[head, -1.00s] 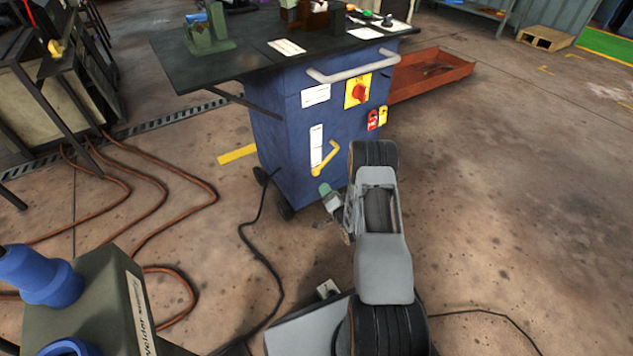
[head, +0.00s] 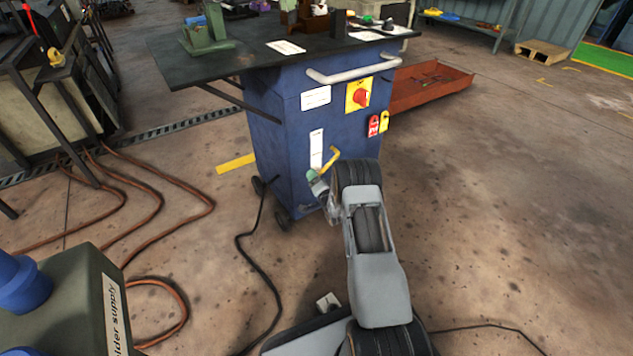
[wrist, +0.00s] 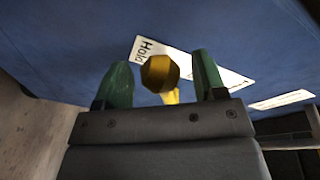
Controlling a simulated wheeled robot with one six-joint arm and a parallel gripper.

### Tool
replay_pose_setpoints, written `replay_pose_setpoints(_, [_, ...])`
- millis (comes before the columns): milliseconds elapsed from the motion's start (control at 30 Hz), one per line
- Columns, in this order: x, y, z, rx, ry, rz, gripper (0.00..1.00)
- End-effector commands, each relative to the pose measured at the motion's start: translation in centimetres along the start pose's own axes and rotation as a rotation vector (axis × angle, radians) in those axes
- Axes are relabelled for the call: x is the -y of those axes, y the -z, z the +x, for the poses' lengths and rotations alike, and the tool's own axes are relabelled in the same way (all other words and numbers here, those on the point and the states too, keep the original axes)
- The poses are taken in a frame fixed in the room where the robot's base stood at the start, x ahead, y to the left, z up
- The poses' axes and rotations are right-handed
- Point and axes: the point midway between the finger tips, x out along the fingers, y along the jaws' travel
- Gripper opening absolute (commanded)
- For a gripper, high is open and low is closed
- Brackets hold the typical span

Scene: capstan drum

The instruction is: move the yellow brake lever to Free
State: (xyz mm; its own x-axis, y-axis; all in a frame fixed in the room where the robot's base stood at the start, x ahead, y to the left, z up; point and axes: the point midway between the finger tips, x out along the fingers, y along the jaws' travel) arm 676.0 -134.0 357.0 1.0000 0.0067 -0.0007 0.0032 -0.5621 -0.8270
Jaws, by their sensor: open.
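The yellow brake lever (head: 331,156) is on the front of the blue cart, beside a white vertical label plate (head: 316,148). In the wrist view the lever's round knob (wrist: 160,74) sits between the two green fingertips of my gripper (wrist: 158,82), with a gap on each side. The word "Hold" shows on the label plate (wrist: 147,49) behind the knob; the rest of the plate is partly hidden by the knob and right finger. In the head view my gripper (head: 314,178) is at the lever's lower end, partly hidden by my arm. My gripper is open.
Red and yellow tags (head: 378,124) hang right of the lever. A black cable (head: 243,255) and orange hoses (head: 180,215) lie on the floor to the left.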

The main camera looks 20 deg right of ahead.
Motion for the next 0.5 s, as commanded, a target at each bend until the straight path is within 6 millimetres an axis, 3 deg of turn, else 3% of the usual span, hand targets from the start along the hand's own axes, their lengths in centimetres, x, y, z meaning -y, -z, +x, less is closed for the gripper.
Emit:
replay_pose_setpoints(400, [0.04, 0.01, 0.54, 0.0, 0.0, 0.001, 0.64])
replay_pose_setpoints(500, [0.04, 0.02, 0.53, 0.0, 0.0, 0.0, 0.55])
